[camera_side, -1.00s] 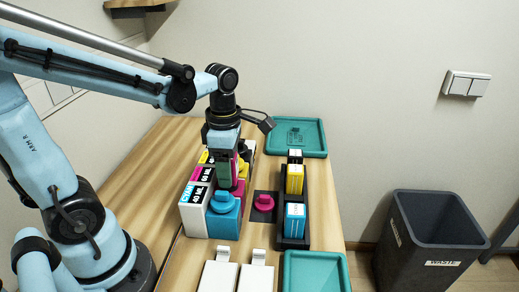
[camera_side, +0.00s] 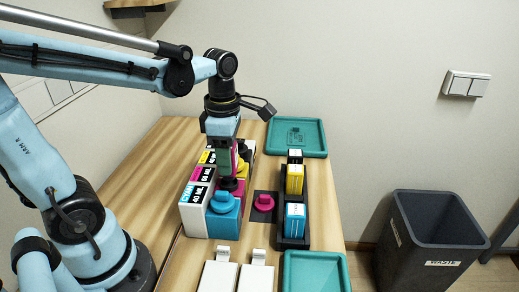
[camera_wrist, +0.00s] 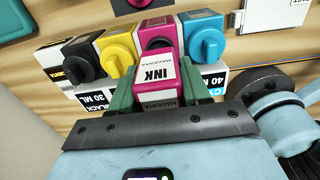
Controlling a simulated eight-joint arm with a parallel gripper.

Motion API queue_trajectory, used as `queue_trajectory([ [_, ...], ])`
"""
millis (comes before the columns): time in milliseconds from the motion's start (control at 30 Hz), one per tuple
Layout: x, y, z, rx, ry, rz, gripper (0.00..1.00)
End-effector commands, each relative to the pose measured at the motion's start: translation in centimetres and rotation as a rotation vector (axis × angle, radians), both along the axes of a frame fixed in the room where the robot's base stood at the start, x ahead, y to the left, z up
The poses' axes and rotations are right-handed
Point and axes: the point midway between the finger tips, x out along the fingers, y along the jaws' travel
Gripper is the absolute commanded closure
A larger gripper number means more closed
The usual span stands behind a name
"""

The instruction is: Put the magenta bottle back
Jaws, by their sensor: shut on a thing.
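My gripper (camera_side: 226,162) is shut on the magenta bottle (camera_wrist: 156,82), with a green finger on each side of it in the wrist view. In the side view only a thin strip of the bottle (camera_side: 235,160) shows beside the finger. A dark nozzle (camera_side: 230,183) points down from it, just above the magenta tank (camera_side: 239,186). I cannot tell whether the nozzle still touches the tank. The black bottle rack (camera_side: 293,243) stands to the right, with a gap between the yellow bottle (camera_side: 294,180) and the cyan bottle (camera_side: 294,219).
The cyan tank (camera_side: 223,225) with its cyan cap is nearest the camera; yellow and black tanks stand farther back. A magenta cap (camera_side: 264,201) sits on a dark pad between tanks and rack. Teal trays (camera_side: 324,140) lie at the back and front. A waste bin (camera_side: 430,235) stands right.

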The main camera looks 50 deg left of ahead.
Motion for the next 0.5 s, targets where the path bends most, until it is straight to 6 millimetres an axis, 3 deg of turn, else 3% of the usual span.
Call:
queue_trajectory([
  [100, -0.1, -0.1, 1.7, -0.001, 0.001, -0.001, 0.95],
  [500, -3.8, -7.9, 6.6, -0.001, 0.001, -0.008, 0.95],
])
